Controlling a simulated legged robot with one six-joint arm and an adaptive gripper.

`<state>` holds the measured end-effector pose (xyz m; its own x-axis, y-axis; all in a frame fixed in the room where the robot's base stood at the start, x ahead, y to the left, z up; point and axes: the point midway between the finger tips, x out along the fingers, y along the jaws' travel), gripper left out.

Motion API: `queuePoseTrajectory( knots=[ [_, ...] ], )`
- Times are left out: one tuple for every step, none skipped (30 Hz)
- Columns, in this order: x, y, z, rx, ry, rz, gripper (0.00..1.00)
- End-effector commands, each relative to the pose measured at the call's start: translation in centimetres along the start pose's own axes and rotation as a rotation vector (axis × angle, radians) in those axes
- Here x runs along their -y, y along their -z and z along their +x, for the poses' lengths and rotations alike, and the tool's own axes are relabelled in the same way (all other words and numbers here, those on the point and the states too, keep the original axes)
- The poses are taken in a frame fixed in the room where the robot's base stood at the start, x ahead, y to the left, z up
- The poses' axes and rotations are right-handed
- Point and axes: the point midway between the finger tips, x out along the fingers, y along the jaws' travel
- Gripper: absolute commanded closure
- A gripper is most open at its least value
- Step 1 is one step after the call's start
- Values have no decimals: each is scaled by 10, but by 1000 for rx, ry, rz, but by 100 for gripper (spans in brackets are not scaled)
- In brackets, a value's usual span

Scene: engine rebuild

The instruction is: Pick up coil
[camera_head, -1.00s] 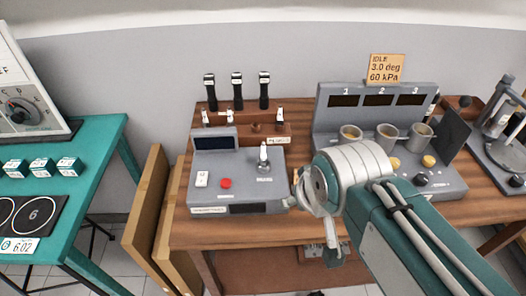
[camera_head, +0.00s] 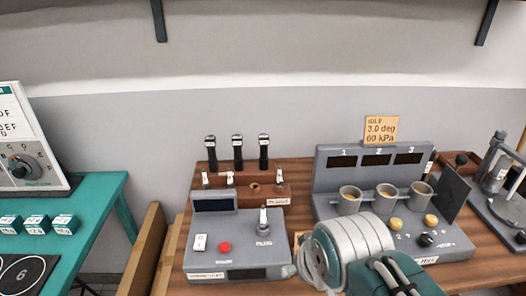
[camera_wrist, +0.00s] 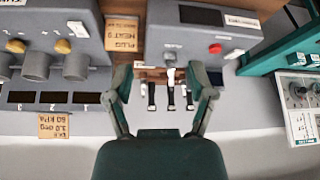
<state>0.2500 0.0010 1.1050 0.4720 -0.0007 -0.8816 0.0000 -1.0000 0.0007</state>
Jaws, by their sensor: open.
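Three black coils with pale bands stand upright in a row at the back of a wooden rack (camera_head: 270,190) in the head view: left (camera_head: 211,153), middle (camera_head: 237,153) and right (camera_head: 264,153). In the wrist view the coils (camera_wrist: 170,98) show upside down, between the two fingers in the picture. My gripper (camera_wrist: 160,72) is open, with its fingers spread wide and nothing held. How far it is from the coils is hard to tell. In the head view my arm is at the lower right, in front of the bench, and the fingers are mostly hidden.
A grey plug tester (camera_head: 245,248) with a red button and an upright plug (camera_head: 264,220) stands before the rack. Right of it is a grey unit (camera_head: 330,178) with three cups. A teal table (camera_head: 95,200) is at the left. The wall behind the coils is clear.

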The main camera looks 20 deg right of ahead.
Motion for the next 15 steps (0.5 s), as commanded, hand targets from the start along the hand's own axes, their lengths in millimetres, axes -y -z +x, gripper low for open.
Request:
queuePoseTrajectory(
  knots=[
    [0,1,0,0,0,0,11],
    [0,4,-1,0,0,1,11],
    [0,9,-2,1,-1,3,11],
    [-1,14,-3,3,-2,4,11],
    [-1,22,-5,4,-3,7,11],
    [-2,33,-7,8,-4,10,11],
    [-2,43,-9,11,-6,13,11],
    [-2,54,-10,13,-7,17,11],
    [-3,69,-12,16,-9,21,11],
    [-4,79,-13,19,-11,25,11],
    [-4,90,-13,21,-13,29,11],
    [-5,104,-14,24,-15,34,11],
    [-6,115,-14,25,-16,38,11],
    [-7,126,-14,27,-18,41,11],
    [-8,139,-13,31,-20,46,11]
  ],
)
